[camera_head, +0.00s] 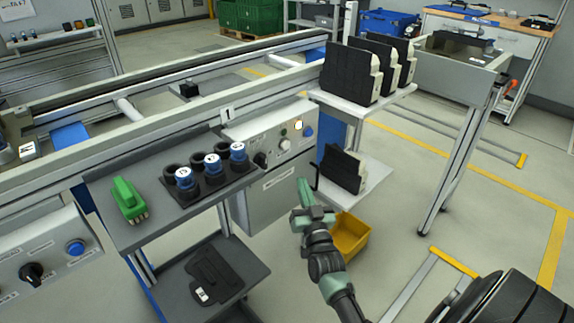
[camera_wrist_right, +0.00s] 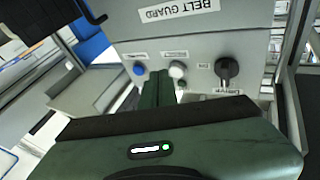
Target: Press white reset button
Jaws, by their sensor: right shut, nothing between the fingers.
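The white reset button (camera_head: 284,143) is a round knob on the front of a grey control box (camera_head: 272,188). It also shows in the right wrist view (camera_wrist_right: 178,70), where the box appears upside down. My right gripper (camera_head: 303,187) is shut and empty, in front of and below the box's button row. In the right wrist view its green fingertips (camera_wrist_right: 158,76) lie together between the white button and the blue button (camera_wrist_right: 139,69), nearer the white one. I cannot tell whether they touch the panel; a gap shows in the head view. My left gripper is not in view.
A blue button (camera_head: 308,131), a lit lamp (camera_head: 298,125) and a black rotary knob (camera_head: 260,158) share the panel. A grey shelf (camera_head: 140,232) with blue-capped parts and a green connector stands left. A shelf with a black module (camera_head: 342,170) is right; a yellow bin (camera_head: 350,237) sits below.

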